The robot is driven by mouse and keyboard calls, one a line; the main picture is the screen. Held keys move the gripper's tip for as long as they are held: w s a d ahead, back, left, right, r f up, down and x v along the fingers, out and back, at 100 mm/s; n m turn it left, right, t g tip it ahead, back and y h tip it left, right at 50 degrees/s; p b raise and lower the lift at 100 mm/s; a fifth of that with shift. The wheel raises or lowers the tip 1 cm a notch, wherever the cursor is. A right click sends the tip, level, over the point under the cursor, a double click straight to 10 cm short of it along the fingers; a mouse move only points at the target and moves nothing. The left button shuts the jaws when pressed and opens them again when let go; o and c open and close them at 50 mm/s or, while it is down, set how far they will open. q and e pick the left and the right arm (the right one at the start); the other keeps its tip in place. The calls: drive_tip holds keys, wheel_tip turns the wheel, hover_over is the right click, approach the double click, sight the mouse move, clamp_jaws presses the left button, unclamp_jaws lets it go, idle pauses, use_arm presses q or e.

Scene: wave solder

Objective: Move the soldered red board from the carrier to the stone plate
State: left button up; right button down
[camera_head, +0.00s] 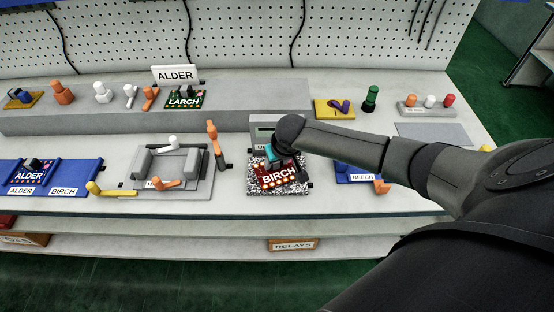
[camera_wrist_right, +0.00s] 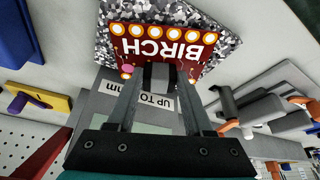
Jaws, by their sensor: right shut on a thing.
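The red board marked BIRCH (camera_head: 278,178) is over the speckled stone plate (camera_head: 252,187), with several pale round spots along its near edge. My right gripper (camera_head: 281,154) is shut on its component at the far side. In the right wrist view the fingers (camera_wrist_right: 158,88) close on a dark block at the edge of the board (camera_wrist_right: 160,46), and the stone plate (camera_wrist_right: 225,45) shows around it. I cannot tell whether the board touches the plate. The grey clamp fixture (camera_head: 205,185), which looks like the carrier, stands to the left with no board visible in it. My left gripper is not in view.
A grey gauge marked "UP TO" (camera_head: 262,127) stands right behind the plate. An orange upright handle (camera_head: 214,140) is close on the left. A blue BEECH tray (camera_head: 350,176) is to the right, partly behind my arm.

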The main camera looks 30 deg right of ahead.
drive_tip(key=shift+f, duration=0.45)
idle(0.5)
drive_tip(key=shift+c, duration=1.1)
unclamp_jaws()
drive_tip(key=p+v, duration=0.3)
drive_tip(key=v, duration=1.2)
drive_tip(key=shift+p, duration=0.3)
drive_tip(key=shift+r, duration=0.1)
